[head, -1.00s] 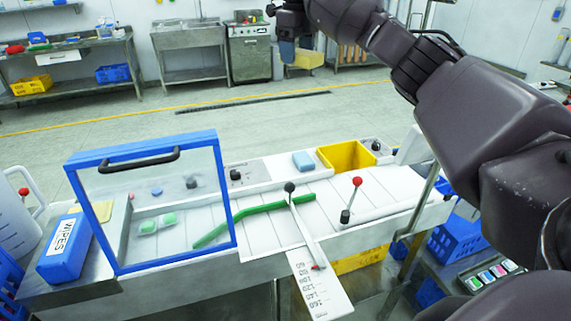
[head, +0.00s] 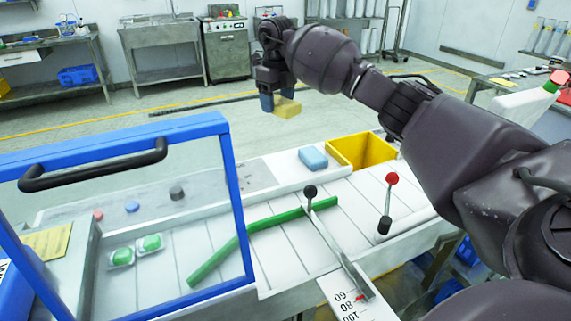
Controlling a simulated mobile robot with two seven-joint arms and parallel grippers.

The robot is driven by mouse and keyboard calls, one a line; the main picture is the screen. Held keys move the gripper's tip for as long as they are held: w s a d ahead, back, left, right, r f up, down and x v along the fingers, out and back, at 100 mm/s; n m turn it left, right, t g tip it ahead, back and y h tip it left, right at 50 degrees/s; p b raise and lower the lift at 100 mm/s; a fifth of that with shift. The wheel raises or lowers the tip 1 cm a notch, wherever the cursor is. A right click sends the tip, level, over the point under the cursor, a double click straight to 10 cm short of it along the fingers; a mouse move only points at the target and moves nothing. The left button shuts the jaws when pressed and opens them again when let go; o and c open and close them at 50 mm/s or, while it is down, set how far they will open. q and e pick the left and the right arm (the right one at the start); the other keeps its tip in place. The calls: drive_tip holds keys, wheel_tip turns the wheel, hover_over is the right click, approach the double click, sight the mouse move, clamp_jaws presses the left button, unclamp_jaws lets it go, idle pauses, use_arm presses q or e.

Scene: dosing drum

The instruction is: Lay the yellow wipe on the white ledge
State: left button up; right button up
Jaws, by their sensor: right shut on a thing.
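The yellow wipe (head: 287,108) hangs below my right gripper (head: 279,101), which is shut on it. Both are in the air, above and behind the white ledge (head: 285,172) along the back of the drum bench. A blue wipe or sponge (head: 313,158) lies on that ledge, beside the yellow bin. The held wipe appears apart from the ledge. My left gripper is not in view.
A yellow bin (head: 362,150) stands right of the blue piece. A blue-framed clear guard (head: 233,195) with a black handle stands at left. A green strip (head: 265,222), a black-knobbed lever (head: 310,192) and a red-knobbed lever (head: 391,179) stand in front.

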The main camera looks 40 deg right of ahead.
drive_tip(key=b, duration=0.1)
hover_over(278, 168)
wheel_tip(278, 168, down, 12)
drive_tip(key=shift+f, duration=0.5)
wheel_tip(278, 168, down, 5)
drive_tip(key=shift+f+b, duration=0.2)
drive_tip(key=shift+b, duration=0.35)
drive_tip(key=shift+f, duration=0.15)
drive_tip(key=o, duration=0.9)
